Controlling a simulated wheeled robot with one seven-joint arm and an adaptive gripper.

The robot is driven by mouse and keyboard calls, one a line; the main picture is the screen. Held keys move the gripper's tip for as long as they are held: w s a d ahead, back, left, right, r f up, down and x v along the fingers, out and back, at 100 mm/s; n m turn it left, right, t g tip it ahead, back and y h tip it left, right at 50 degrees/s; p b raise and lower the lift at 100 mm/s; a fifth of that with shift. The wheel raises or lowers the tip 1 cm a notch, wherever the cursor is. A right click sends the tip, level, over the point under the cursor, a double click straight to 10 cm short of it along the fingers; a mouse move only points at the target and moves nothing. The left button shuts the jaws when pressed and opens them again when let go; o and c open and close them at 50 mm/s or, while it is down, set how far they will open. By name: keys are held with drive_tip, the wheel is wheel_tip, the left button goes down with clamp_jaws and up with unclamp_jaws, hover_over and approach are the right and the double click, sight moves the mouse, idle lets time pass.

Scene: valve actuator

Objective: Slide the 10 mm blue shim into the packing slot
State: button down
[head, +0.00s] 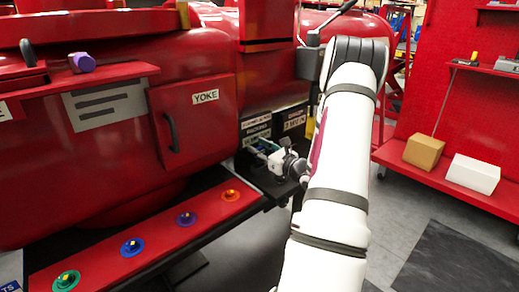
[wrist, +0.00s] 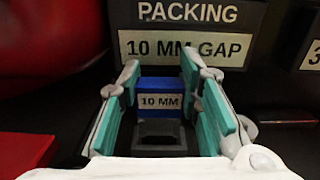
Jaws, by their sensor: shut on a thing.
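The blue shim (wrist: 160,86), with a "10 MM" label, is between the teal finger pads of my gripper (wrist: 160,78) in the wrist view. A dark grey block with a square recess (wrist: 159,134) is on the near side of the shim, also between the pads. My gripper is shut on the shim. It faces a black panel with the signs "PACKING" (wrist: 188,12) and "10 MM GAP" (wrist: 187,48). The slot opening is not clearly visible behind the shim. In the head view, my gripper (head: 258,147) is at the labelled panel, and the shim is too small to tell.
A red shelf (head: 150,240) with several coloured discs runs along the front left. The red YOKE door (head: 195,120) is left of my gripper. A second sign (wrist: 311,55) stands right in the wrist view. Two boxes (head: 423,151) sit on the right red shelf.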

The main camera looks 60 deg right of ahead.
drive_tip(key=shift+f+b, duration=0.9)
drive_tip(key=shift+f, duration=0.3)
drive_tip(key=c, duration=1.1)
unclamp_jaws()
drive_tip(key=shift+s, duration=0.1)
drive_tip(key=v, duration=1.1)
drive_tip(key=shift+s+a, duration=0.2)
drive_tip(key=shift+s, duration=0.2)
